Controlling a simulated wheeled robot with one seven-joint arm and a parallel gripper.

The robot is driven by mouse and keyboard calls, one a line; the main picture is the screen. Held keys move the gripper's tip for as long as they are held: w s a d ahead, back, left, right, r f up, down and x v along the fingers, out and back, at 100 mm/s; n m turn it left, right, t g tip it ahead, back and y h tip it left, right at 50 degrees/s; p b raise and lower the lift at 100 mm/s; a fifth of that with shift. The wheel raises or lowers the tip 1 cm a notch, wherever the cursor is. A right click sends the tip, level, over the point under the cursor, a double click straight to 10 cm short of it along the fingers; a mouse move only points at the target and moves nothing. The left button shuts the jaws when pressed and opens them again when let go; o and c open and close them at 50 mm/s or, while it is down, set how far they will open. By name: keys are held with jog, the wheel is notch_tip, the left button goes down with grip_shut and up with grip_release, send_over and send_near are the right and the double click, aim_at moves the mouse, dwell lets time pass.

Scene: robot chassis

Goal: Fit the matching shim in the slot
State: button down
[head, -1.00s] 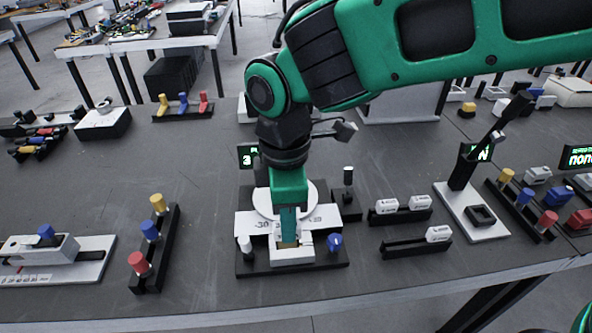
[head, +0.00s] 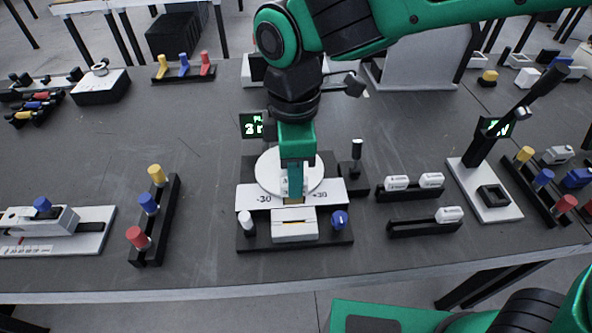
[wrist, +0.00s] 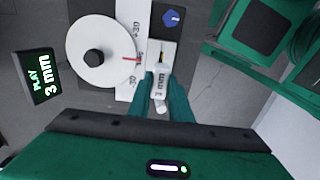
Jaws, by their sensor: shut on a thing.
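The fixture has a black base (head: 341,236), a white dial disc (head: 267,178) and a white plate marked -30 and +30 (head: 253,196). A white block (head: 294,228) stands at its front, also in the wrist view (wrist: 164,50). My gripper (head: 293,203) is above the fixture, just behind the block in the head view. In the wrist view my gripper (wrist: 164,98) is shut on a small white shim (wrist: 159,84) marked in mm; its digit is hard to read. Whether the shim touches the slot is hidden. A display (wrist: 42,77) reads PLAY 3 mm.
White shims (head: 397,182) sit on a black rack (head: 410,194); another shim (head: 449,214) sits on a front rack (head: 410,228). A blue knob (head: 339,219) and a white post (head: 246,223) flank the block. A coloured peg rack (head: 160,225) is left. Bare table lies between.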

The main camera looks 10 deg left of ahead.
jog(key=shift+f, duration=2.8)
jog(key=shift+s+f, duration=0.1)
jog(key=shift+f, duration=1.95)
jog(key=c, duration=1.5)
grip_release()
jog(key=shift+c, duration=0.2)
jog(key=shift+r, duration=0.1)
notch_tip(320, 180, up, 11)
jog(key=shift+f, duration=0.2)
